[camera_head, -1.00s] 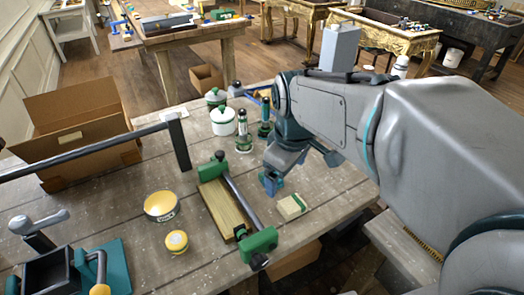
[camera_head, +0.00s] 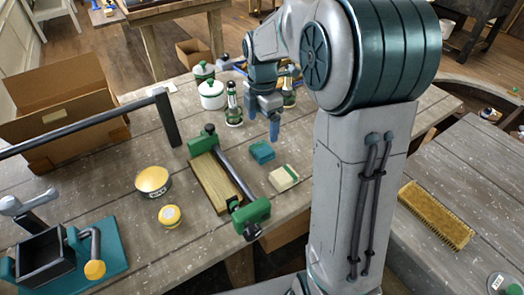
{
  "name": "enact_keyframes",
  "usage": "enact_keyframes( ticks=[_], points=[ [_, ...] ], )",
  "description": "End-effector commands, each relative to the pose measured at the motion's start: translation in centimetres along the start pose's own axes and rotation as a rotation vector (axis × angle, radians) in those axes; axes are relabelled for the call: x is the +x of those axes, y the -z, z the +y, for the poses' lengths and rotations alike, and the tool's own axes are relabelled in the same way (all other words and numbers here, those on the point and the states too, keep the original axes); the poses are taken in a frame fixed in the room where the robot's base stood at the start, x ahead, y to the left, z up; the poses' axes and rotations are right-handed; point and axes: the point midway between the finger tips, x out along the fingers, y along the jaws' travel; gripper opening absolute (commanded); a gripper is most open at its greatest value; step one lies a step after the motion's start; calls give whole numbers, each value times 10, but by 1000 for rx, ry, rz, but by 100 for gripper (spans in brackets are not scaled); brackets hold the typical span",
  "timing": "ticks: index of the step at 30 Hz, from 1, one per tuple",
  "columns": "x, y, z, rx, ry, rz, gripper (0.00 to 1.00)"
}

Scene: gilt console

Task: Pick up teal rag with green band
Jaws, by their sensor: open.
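A small folded teal rag (camera_head: 262,151) lies flat on the wooden workbench (camera_head: 330,206), right of the clamp. I cannot make out a green band on it at this size. A cream folded cloth (camera_head: 283,178) with a green stripe lies just in front of it. My gripper (camera_head: 264,124) points down above and slightly behind the teal rag, with its blue fingers apart and nothing between them. The fingertips look clear of the rag.
A green-ended clamp with a wooden board (camera_head: 217,182) lies close on the left. Bottles (camera_head: 233,108) and a white jar (camera_head: 212,95) with a green lid stand behind. Yellow tins (camera_head: 153,180) and a cardboard box (camera_head: 65,120) are farther left. A brush (camera_head: 436,214) lies on the right table.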

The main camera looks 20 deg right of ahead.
Motion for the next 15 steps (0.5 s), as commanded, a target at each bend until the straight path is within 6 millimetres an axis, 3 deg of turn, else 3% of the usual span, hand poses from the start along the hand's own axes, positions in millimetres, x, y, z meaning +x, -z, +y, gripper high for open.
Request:
enact_keyframes(
  ticks=[3,11,15],
  points=[
    [21,0,-1,1,3,1,87],
    [41,1,-1,2,1,0,87],
    [61,3,-3,1,4,1,87]
  ],
)
